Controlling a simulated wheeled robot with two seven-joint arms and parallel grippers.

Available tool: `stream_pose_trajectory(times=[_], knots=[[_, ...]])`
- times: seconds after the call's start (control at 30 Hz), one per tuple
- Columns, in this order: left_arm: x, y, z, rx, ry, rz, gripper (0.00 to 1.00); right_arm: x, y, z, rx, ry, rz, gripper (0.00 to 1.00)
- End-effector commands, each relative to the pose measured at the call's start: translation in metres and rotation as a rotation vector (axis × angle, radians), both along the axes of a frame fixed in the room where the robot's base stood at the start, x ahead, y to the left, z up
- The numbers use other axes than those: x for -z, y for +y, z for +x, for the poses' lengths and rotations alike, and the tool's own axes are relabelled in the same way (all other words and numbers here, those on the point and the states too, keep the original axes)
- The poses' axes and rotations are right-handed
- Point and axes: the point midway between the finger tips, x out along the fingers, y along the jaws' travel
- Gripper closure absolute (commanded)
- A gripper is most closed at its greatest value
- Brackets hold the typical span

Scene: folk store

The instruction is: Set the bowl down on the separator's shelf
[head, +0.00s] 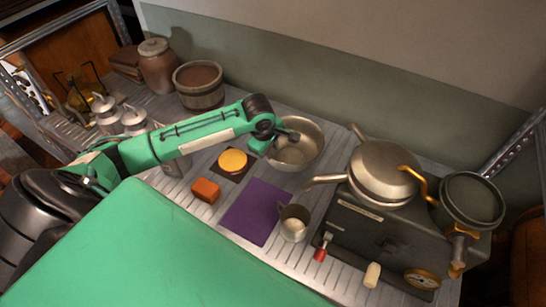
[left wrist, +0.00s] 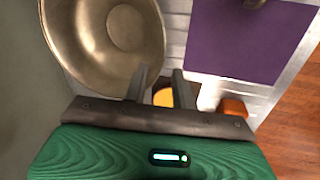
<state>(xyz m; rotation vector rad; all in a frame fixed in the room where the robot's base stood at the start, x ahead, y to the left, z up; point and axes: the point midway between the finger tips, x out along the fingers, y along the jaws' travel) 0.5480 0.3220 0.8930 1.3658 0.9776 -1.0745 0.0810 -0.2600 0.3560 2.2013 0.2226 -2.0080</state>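A wide metal bowl (head: 308,150) rests at the back of the slatted bench, against the wall, left of the separator (head: 372,222). The separator is a dark machine with a metal pan (head: 380,165) on top. My left gripper (head: 290,137) reaches over the bowl's left rim. In the left wrist view, the bowl (left wrist: 88,45) fills the upper left. The left gripper's fingers (left wrist: 161,72) are apart there, one over the bowl's inside and one beyond its rim. No contact can be made out. My right gripper is not in view.
A purple cloth (head: 250,212), a metal cup (head: 293,224), an orange block (head: 205,191) and a yellow round (head: 232,161) lie in front of the bowl. A wooden tub (head: 200,90) and a brown jar (head: 156,68) stand back left. A dark pot (head: 472,200) is at right.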

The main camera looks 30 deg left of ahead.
Motion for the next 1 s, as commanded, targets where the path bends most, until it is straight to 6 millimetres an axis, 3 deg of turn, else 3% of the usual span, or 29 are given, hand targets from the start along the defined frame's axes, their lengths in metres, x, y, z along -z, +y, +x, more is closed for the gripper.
stream_pose_trajectory(times=[0.1,0.3,1.0], knots=[[-0.021,0.001,-0.005,0.001,-0.002,0.001,0.73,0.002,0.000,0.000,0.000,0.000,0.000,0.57],[-0.040,0.001,-0.010,0.000,-0.001,0.001,0.73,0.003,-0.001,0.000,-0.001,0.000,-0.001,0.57],[-0.043,0.001,-0.011,0.000,0.000,0.001,0.73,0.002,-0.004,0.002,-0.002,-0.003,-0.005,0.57]])
